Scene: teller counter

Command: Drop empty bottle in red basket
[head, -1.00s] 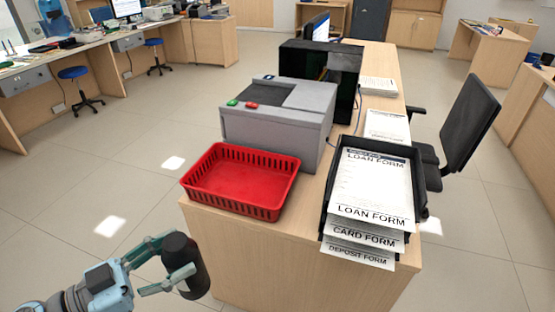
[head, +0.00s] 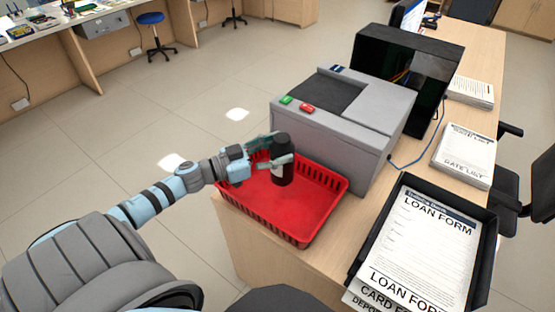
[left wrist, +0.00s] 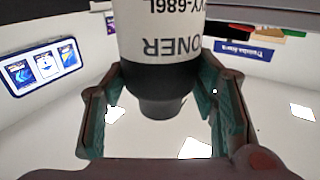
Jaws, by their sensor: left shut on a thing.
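The bottle (head: 281,173) is dark with a pale label, held roughly upright. In the left wrist view the bottle (left wrist: 162,50) shows a white label with upside-down "TONER" lettering and a black end. My left gripper (head: 279,152) is shut on it, its fingers on both sides of the bottle. The red basket (head: 341,197) sits on the counter's near left corner. The bottle is over the basket's back left part in the picture; whether its base touches the floor of the basket I cannot tell. My right gripper is not in view.
A grey machine (head: 350,135) with green and red buttons stands right behind the basket. A black tray of loan forms (head: 425,245) lies to the right. Paper stacks (head: 463,155) and a black open-fronted box (head: 400,60) are farther back. The basket is otherwise empty.

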